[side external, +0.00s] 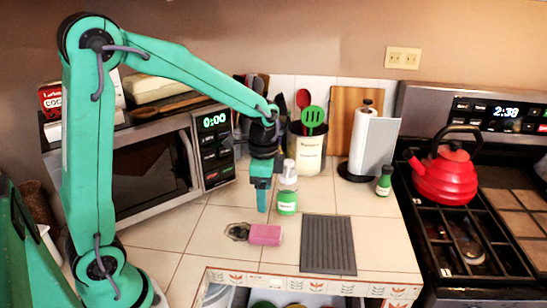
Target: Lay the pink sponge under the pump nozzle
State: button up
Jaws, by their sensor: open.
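The pink sponge (265,234) lies flat on the tiled counter, below and left of the pump bottle in the picture. The pump bottle (287,202) is green with a white pump top (289,170) and stands upright; which way its nozzle points is too small to tell. My gripper (262,208) points down just left of the bottle, above and behind the sponge in the picture. It is open and empty, apart from the sponge. From this view I cannot tell if it touches the bottle.
A dark ring-like item (237,232) lies against the sponge's left end. A grey ribbed mat (328,245) lies to the right. A small green bottle (384,181), a paper towel holder (372,145) and a utensil crock (306,152) stand behind. A microwave (150,172) is at left, a red kettle (446,177) on the stove.

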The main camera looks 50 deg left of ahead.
jog(key=shift+r, duration=0.1)
jog(key=s+d+r+n+t, duration=0.1)
jog(key=s+r+n+t, duration=0.1)
jog(key=s+r+n, duration=0.2)
jog(key=s+d+r+n+t, duration=0.1)
jog(key=s+r+n+t, duration=0.2)
jog(key=s, duration=0.8)
jog(key=shift+s+r+n+t, duration=0.25)
jog(key=shift+r+n, duration=0.75)
jog(key=shift+r, duration=1)
jog(key=shift+c, duration=0.2)
jog(key=shift+w, duration=0.1)
jog(key=c, duration=0.8)
jog(key=shift+w+a+f, duration=0.1)
jog(key=shift+w+f, duration=0.2)
jog(key=shift+f, duration=0.1)
jog(key=c, duration=0.6)
jog(key=w+f+g, duration=0.1)
jog(key=f, duration=0.3)
jog(key=w+a+f+g, duration=0.1)
jog(key=w+f+g, duration=0.1)
jog(key=f, duration=0.2)
jog(key=w+a+f+g, duration=0.1)
jog(key=f+g, duration=0.1)
jog(key=f, duration=0.2)
jog(key=shift+w+n, duration=0.3)
grip_shut()
jog(key=shift+f+g, duration=0.25)
jog(key=shift+f, duration=0.3)
